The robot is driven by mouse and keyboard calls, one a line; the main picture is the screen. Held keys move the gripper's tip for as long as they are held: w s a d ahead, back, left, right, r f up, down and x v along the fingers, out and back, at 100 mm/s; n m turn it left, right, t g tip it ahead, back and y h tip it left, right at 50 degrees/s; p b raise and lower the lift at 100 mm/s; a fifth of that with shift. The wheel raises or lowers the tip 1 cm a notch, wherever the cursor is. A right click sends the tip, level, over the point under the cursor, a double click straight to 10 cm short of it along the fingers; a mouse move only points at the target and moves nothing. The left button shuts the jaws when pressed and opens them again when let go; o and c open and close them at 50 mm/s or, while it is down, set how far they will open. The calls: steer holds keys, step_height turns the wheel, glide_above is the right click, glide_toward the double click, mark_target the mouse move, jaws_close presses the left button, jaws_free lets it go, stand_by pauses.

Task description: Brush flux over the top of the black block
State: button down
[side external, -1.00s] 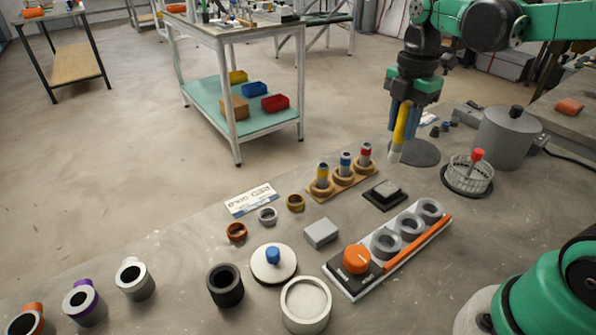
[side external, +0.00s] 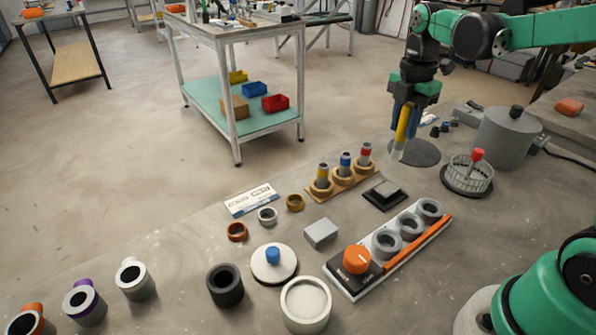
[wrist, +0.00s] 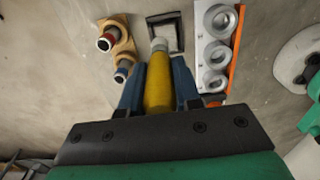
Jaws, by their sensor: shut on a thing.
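My gripper (side external: 404,118) has blue fingers and is shut on a yellow-handled brush (side external: 399,152) with a pale tip pointing down. The brush also shows in the wrist view (wrist: 158,95), between the fingers (wrist: 158,78). In the side view it hangs in front of a dark round disc (side external: 425,153); whether it touches the disc I cannot tell.
A wooden holder (side external: 350,181) with three banded pegs stands left of the block. A rail (side external: 345,290) with grey rings and an orange knob lies in front. A wire basket (side external: 468,177) and grey pot (side external: 507,140) stand right. Bench between holder and disc is clear.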

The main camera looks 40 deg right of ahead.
mark_target(400, 140)
steer(key=shift+f, duration=2.8)
steer(key=shift+a+f, duration=0.25)
steer(key=shift+f, duration=0.1)
steer(key=shift+a, duration=1.3)
steer(key=shift+d, duration=1.6)
steer(key=a, duration=0.3)
steer(key=shift+a, duration=0.15)
steer(key=shift+s+d, duration=0.4)
steer(key=shift+d, duration=0.45)
steer(key=shift+s+d, duration=0.4)
steer(key=shift+d, duration=0.4)
steer(key=shift+a, duration=1.75)
steer(key=d, duration=0.1)
steer(key=w+d, duration=0.1)
steer(key=d, duration=0.1)
steer(key=shift+w, duration=0.35)
steer(key=a, duration=0.3)
steer(key=d, duration=0.3)
steer(key=shift+d, duration=0.2)
steer(key=shift+a, duration=1.55)
steer(key=shift+s+d, duration=0.45)
steer(key=shift+d, duration=0.35)
steer(key=shift+s+d, duration=0.4)
steer(key=shift+d, duration=0.35)
steer(key=shift+a, duration=1.7)
step_height(400, 140, up, 8)
